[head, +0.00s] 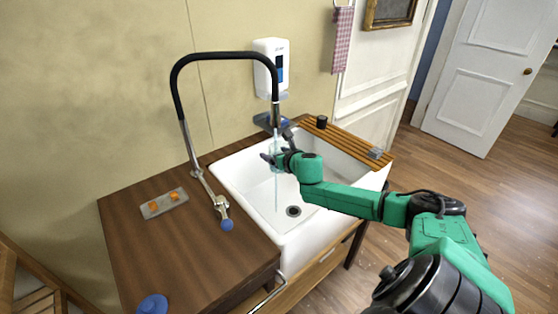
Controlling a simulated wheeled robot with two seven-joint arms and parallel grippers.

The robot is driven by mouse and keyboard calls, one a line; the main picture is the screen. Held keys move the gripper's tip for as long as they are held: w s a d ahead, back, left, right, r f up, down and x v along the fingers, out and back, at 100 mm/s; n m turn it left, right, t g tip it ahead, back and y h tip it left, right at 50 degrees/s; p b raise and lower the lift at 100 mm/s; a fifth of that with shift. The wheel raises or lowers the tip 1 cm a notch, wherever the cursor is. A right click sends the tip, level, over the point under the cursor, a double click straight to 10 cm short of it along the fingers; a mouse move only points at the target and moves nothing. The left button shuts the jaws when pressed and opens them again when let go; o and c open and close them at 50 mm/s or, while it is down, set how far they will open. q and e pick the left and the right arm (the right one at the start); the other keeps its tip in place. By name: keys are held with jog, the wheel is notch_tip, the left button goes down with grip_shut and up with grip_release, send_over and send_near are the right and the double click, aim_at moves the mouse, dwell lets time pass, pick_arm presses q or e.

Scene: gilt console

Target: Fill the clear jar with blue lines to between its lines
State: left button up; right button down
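The clear jar (277,141) is a faint, pale see-through shape under the spout, above the white sink (233,189). My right gripper (277,158) reaches in from the right and appears shut around it. Its lines and water level are too small to make out. The black gooseneck tap (226,56) arches over the sink, with its spout end (275,112) just above the jar. A thin pale streak, looking like running water, drops below the gripper into the sink. The tap's lever with a blue end (227,225) is at the counter's sink edge. My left gripper is out of view.
A wooden counter (165,245) left of the sink holds a small tray (165,203) with orange pieces and a blue round object (152,305). A slatted wooden board (345,142) with a black cup (321,122) lies behind the sink. A white dispenser (271,66) hangs on the wall.

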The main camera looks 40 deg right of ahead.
jog(key=shift+r, duration=0.1)
jog(key=shift+s+a+r+p, duration=0.35)
jog(key=shift+s+a+p, duration=0.1)
jog(key=shift+s, duration=0.25)
jog(key=shift+s+a+r+p, duration=0.4)
jog(key=shift+s+p, duration=0.1)
jog(key=shift+s, duration=0.2)
jog(key=shift+s+a+r+p, duration=0.35)
jog(key=shift+s+p, duration=0.1)
jog(key=shift+s, duration=0.25)
jog(key=s+p, duration=0.1)
jog(key=s+a+r+p, duration=0.1)
jog(key=shift+s+a+p, duration=0.15)
jog(key=shift+a+p, duration=0.1)
jog(key=shift+p, duration=0.05)
jog(key=shift+f, duration=0.1)
